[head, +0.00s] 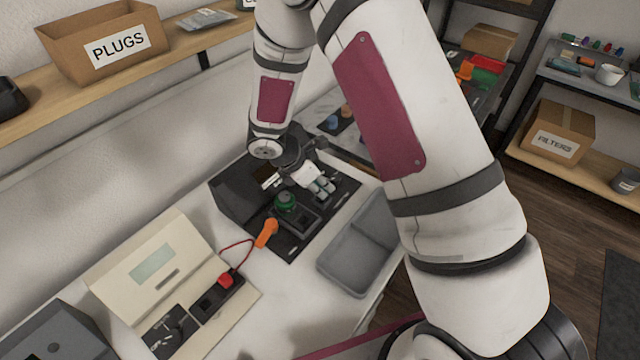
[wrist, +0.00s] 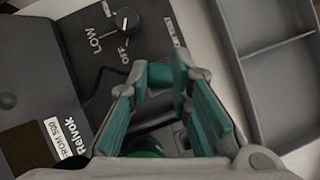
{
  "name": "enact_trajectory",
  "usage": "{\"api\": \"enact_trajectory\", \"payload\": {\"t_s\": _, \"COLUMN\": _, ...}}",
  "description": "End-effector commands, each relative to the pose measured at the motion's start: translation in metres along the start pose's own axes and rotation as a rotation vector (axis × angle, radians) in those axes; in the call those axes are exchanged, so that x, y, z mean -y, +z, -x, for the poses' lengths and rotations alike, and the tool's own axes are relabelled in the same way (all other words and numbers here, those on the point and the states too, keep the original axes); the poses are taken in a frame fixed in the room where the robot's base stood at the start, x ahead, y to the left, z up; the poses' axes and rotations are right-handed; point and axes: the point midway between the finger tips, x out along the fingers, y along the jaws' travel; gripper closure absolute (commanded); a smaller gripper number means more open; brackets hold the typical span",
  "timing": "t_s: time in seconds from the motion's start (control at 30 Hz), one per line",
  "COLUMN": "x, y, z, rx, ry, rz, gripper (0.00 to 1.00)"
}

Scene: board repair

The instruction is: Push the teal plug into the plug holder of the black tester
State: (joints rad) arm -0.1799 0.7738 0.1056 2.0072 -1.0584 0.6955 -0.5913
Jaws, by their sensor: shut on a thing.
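The black tester (head: 233,196) stands on the white bench in the head view. Its dark front board (head: 290,246) lies flat before it. In the wrist view the tester (wrist: 85,60) shows a knob and the words LOW and OFF. My gripper (head: 322,188) is low over the right part of the board; its teal-lined fingers (wrist: 167,80) converge in the wrist view. Teal at the fingertips is hard to tell apart from the pads, so the teal plug's outline is unclear. I cannot make out the plug holder's opening or whether the plug touches it.
A green round part (head: 285,201) sits on the board left of my gripper. A grey divided tray (head: 345,268) is close to the right. An orange-handled probe (head: 266,233) and an open cream case (head: 150,262) with a meter are at lower left.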

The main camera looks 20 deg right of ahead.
Motion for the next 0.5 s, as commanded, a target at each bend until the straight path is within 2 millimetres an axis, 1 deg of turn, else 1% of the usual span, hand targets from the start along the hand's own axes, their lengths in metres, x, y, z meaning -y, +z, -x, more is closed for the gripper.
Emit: {"api": "enact_trajectory", "payload": {"t_s": 0.5, "x": -0.0003, "y": -0.0022, "z": -0.0035, "rx": 0.0, "ry": 0.0, "rz": 0.001, "gripper": 1.0}}
